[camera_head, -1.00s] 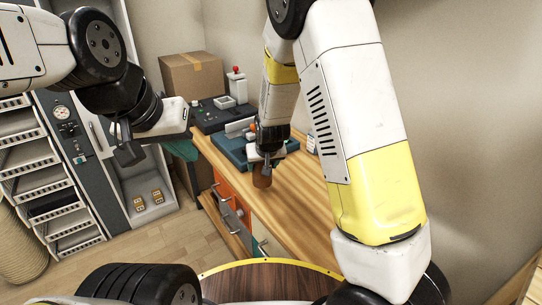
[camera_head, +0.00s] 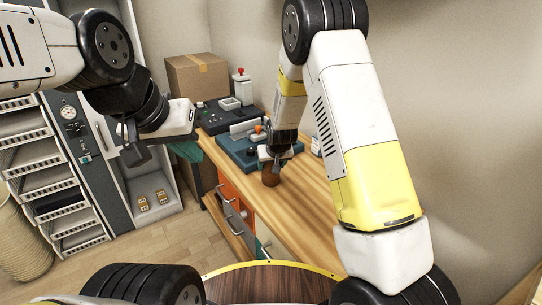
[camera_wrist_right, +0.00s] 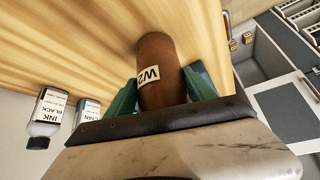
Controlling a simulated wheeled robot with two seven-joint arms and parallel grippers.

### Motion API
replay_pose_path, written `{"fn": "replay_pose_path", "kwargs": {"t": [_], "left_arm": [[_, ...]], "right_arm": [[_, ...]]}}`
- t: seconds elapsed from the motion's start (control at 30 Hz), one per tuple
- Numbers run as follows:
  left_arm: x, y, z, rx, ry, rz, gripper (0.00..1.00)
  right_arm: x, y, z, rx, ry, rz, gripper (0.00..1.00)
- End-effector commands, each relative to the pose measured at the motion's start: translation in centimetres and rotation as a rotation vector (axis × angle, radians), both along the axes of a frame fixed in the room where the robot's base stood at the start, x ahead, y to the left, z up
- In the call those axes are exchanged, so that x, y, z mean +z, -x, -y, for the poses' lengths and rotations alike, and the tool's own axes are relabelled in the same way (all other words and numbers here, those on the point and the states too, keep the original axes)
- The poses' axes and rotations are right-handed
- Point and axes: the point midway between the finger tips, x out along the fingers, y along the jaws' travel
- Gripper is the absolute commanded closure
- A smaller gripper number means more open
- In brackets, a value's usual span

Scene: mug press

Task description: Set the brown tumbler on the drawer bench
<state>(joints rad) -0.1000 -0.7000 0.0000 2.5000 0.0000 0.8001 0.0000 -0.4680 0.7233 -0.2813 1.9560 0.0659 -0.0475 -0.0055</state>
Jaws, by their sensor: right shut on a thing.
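The brown tumbler (camera_head: 271,178) is at the wooden top of the drawer bench (camera_head: 300,205), near its front edge. In the right wrist view the tumbler (camera_wrist_right: 160,60) bears a pale label with dark letters and sits between two green fingers. My right gripper (camera_head: 273,160) is shut on it from above; I cannot tell whether its base touches the wood. My left gripper (camera_head: 134,152) hangs at the left, away from the bench; its finger gap is too small to judge.
A blue-grey press device (camera_head: 240,150) stands on the bench behind the tumbler. A cardboard box (camera_head: 197,76) and a dark control panel (camera_head: 222,115) are at the back. The bench's near right is clear.

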Motion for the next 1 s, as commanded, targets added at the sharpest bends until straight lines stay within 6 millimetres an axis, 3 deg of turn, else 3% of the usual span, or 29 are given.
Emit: {"fn": "replay_pose_path", "kwargs": {"t": [0.07, 0.1, 0.2, 0.63, 1.0], "left_arm": [[0.0, 0.0, 0.0, 0.0, 0.0, 0.0, 1.0], [0.0, 0.0, 0.0, 0.0, 0.0, 0.0, 1.0], [0.0, 0.0, 0.0, 0.0, 0.0, 0.0, 1.0], [0.0, 0.0, 0.0, 0.0, 0.0, 0.0, 1.0], [0.0, 0.0, 0.0, 0.0, 0.0, 0.0, 1.0]], "right_arm": [[-0.2, 0.0, 0.0, 0.0, 0.0, 0.001, 0.9], [-0.3, 0.0, 0.0, 0.0, 0.0, -0.001, 0.35], [-0.2, 0.0, 0.0, 0.0, 0.0, 0.0, 0.16], [0.6, 0.3, 0.0, 0.001, -0.001, 0.002, 0.16], [6.9, 4.2, 0.7, 0.002, -0.002, 0.005, 0.16]]}}
